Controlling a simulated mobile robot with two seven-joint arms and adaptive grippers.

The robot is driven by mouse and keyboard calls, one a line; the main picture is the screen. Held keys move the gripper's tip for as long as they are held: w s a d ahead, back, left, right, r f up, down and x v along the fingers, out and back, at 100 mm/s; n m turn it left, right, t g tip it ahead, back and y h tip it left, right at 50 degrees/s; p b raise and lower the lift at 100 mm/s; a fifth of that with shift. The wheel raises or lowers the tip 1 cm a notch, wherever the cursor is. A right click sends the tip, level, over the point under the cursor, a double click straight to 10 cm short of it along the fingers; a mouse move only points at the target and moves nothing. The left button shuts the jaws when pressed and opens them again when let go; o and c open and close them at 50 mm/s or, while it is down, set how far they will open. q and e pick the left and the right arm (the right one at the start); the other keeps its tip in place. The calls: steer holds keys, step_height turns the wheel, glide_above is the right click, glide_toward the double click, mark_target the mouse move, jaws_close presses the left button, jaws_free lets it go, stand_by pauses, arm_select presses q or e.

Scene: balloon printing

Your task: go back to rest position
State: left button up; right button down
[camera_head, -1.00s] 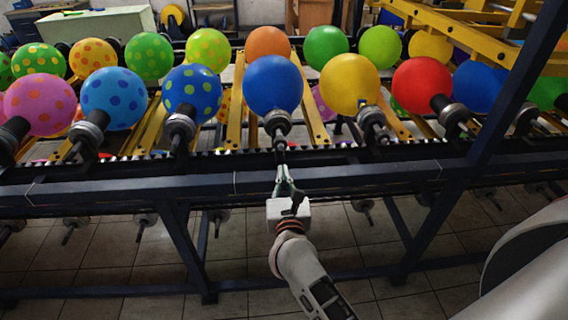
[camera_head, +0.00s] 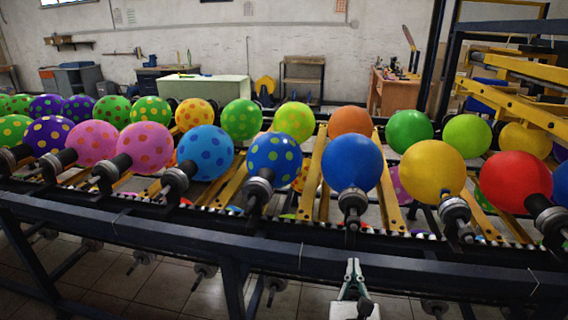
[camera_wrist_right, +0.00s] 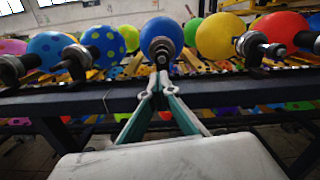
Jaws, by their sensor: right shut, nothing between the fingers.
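My right gripper (camera_head: 353,270) shows at the bottom of the head view, in front of the dark rail of the balloon rack. It is shut and empty. In the right wrist view its fingertips (camera_wrist_right: 160,80) meet just below the dark holder of a blue balloon (camera_wrist_right: 161,37). The same plain blue balloon (camera_head: 351,162) sits on its holder above the gripper in the head view. I cannot tell whether the fingertips touch the holder or rail. My left gripper is not in view.
The rack's front rail (camera_head: 250,240) crosses the whole view. Several balloons stand in rows, including a yellow one (camera_head: 432,171) and a red one (camera_head: 515,186). Yellow bars (camera_head: 311,175) run between them. A pale green table (camera_head: 204,91) and wooden cabinet (camera_head: 396,93) stand behind.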

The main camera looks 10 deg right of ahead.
steer(key=s+a+f+n+y, duration=0.3)
steer(key=s+f+n+y, duration=0.1)
steer(key=n, duration=0.9)
steer(key=s+a+f+n+y, duration=0.3)
steer(key=s+f+n+y, duration=0.1)
steer(key=n, duration=0.8)
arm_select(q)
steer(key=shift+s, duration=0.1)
arm_select(e)
steer(key=s+d+f+n+g, duration=0.2)
steer(key=s+f+n+g, duration=0.1)
steer(key=s+f+n, duration=0.3)
steer(key=s+d+f+n+g, duration=0.2)
steer(key=s+f+n, duration=0.4)
steer(key=f+n, duration=0.5)
steer(key=shift+g, duration=0.8)
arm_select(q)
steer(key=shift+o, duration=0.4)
arm_select(e)
steer(key=shift+a, duration=0.1)
